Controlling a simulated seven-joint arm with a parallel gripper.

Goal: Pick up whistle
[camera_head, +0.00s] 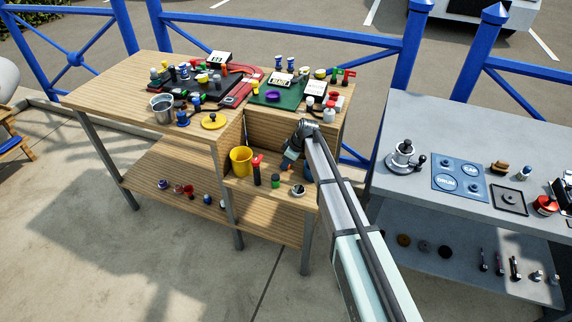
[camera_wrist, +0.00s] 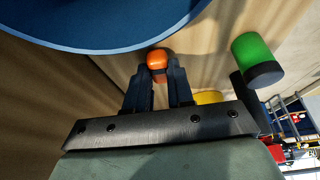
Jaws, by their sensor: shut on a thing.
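A small orange rounded thing, which I take to be the whistle (camera_wrist: 157,59), sits between my fingertips in the wrist view. My gripper (camera_wrist: 158,76) is shut on it, with one dark finger on each side. Only its rounded end shows clearly, so its full shape is hidden. In the head view my gripper (camera_head: 288,163) is low over the lower shelf of the wooden bench, and the arm covers much of that spot.
A large blue round container (camera_wrist: 110,30) is close to my fingertips in the wrist view. A green and black cylinder (camera_wrist: 256,60) stands to the right. In the head view, a yellow bucket (camera_head: 241,160) and a red-topped black cylinder (camera_head: 256,172) stand left of my gripper.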

